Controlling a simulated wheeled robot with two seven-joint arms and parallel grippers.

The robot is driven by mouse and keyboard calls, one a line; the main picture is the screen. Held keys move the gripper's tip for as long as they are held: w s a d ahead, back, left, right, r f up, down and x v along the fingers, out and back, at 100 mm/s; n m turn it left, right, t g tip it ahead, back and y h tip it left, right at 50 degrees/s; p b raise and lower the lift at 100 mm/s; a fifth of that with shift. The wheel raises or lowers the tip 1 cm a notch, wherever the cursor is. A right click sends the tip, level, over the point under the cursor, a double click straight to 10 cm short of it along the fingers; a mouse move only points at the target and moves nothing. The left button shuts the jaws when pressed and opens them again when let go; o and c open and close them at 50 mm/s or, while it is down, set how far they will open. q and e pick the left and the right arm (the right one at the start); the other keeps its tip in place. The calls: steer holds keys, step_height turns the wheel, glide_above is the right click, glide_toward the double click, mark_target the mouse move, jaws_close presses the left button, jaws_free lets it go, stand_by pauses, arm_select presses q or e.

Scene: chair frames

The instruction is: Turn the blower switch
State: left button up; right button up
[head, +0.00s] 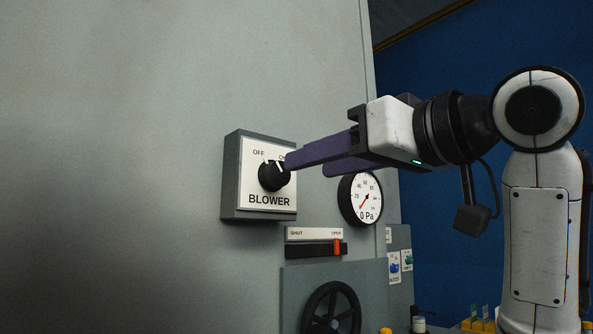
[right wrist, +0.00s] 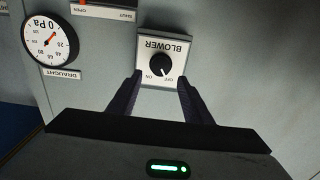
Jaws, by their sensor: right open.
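The blower switch is a black round knob (head: 273,176) on a white plate marked OFF, ON and BLOWER, set in a grey box (head: 230,190) on the wall. The knob also shows in the right wrist view (right wrist: 160,66), upside down, with a white pointer mark; I cannot tell surely which label it points at. My right gripper (head: 306,166) has purple fingers, open and apart. In the right wrist view the open fingers (right wrist: 160,76) are on either side of the knob's line, with nothing between them. In the head view one fingertip covers part of the ON label. My left gripper is out of view.
A draught gauge (head: 361,198) reading near 0 Pa is right of the switch, behind my right gripper. A SHUT/OPEN slider with an orange handle (head: 337,246) and a black handwheel (head: 331,313) are below. The wall left of the switch is bare.

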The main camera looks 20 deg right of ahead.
mark_target(282, 173)
steer(key=p+x, duration=0.2)
steer(key=x, duration=0.5)
steer(key=shift+w+a, duration=0.1)
steer(key=shift+w+f, duration=0.1)
steer(key=c, duration=0.6)
steer(key=m, duration=0.4)
steer(key=shift+a, duration=0.2)
steer(key=m, duration=0.4)
steer(key=shift+m, duration=0.3)
steer(key=m, duration=0.4)
steer(key=o, duration=0.4)
steer(key=shift+d+m, duration=0.1)
steer(key=shift+m, duration=0.5)
steer(key=shift+c, duration=0.2)
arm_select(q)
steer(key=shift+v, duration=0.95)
arm_select(e)
steer(key=o, duration=0.5)
steer(key=shift+d, duration=0.1)
